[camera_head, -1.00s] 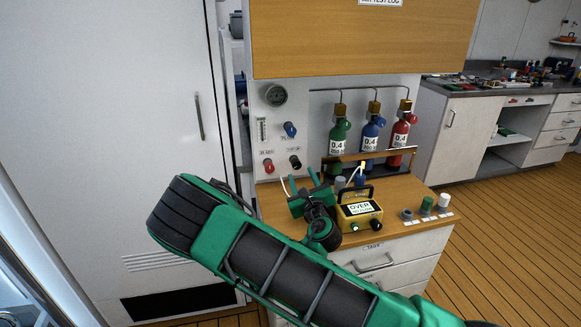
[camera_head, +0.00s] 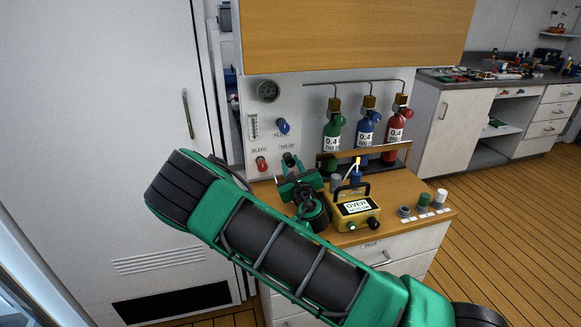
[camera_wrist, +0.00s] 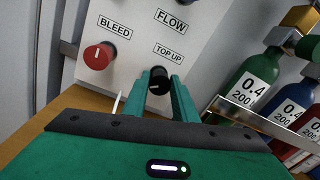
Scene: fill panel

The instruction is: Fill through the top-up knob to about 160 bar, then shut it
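The black TOP UP knob (camera_wrist: 158,82) sits on the pale panel (camera_wrist: 130,65) below its label. In the wrist view it lies between the fingertips of my gripper (camera_wrist: 159,80), which are spread on either side of it. I cannot tell whether they touch it. In the head view my gripper (camera_head: 290,165) reaches the panel and largely covers that knob. The round gauge (camera_head: 268,91) is at the panel's upper left; its reading is too small to tell.
A red BLEED knob (camera_wrist: 98,55) is left of the TOP UP knob, and a blue FLOW knob (camera_head: 283,126) is above. Green, blue and red bottles (camera_head: 366,130) stand at right. A yellow box (camera_head: 356,210) reading OVER stands on the wooden counter (camera_head: 395,186), close to my arm.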

